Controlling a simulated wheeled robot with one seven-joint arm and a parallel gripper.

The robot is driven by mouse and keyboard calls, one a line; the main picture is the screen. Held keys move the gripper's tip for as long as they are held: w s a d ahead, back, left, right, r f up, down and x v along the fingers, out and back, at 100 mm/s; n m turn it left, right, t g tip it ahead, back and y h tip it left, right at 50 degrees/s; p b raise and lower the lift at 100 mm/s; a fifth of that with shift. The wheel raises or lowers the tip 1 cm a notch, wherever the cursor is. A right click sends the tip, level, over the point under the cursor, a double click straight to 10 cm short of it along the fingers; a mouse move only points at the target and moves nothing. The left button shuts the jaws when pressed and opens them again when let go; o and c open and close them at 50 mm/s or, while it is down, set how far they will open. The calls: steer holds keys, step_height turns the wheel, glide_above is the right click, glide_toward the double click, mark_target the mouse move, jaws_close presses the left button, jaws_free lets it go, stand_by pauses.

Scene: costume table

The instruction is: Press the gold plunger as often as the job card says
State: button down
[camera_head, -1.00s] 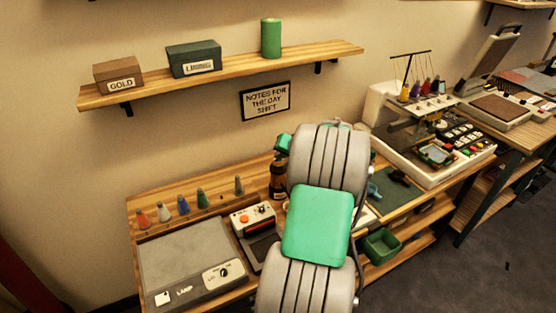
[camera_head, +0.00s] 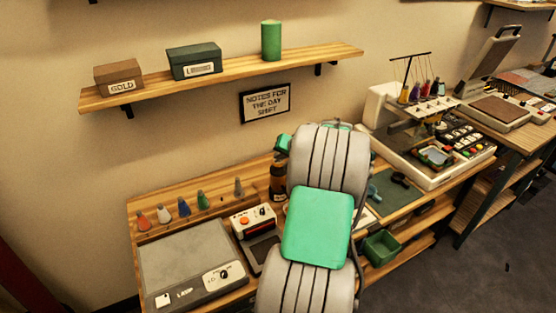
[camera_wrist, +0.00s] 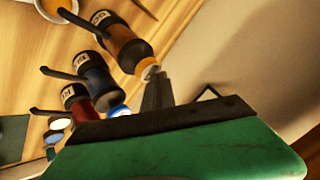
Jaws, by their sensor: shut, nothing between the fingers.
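In the wrist view, an amber bottle (camera_wrist: 127,47) has a dark labelled band and a gold-orange plunger top (camera_wrist: 149,70). A dark blue bottle (camera_wrist: 98,77) with a blue top and a dark red bottle (camera_wrist: 80,104) stand in a row beside it. My gripper (camera_wrist: 157,84) is shut and empty, its fingertips right at the gold top. I cannot tell whether they touch it. In the head view, the amber bottle (camera_head: 278,184) shows left of my arm, which hides the other bottles. No readable job card shows.
Left on the table are a grey lamp box (camera_head: 190,262), coloured cones and a small control box (camera_head: 253,220). A sewing machine (camera_head: 425,130) stands right.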

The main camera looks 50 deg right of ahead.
mark_target(280, 162)
steer(key=shift+r, duration=0.55)
steer(key=shift+r+p, duration=1.65)
steer(key=shift+r, duration=0.95)
steer(key=shift+f, duration=0.1)
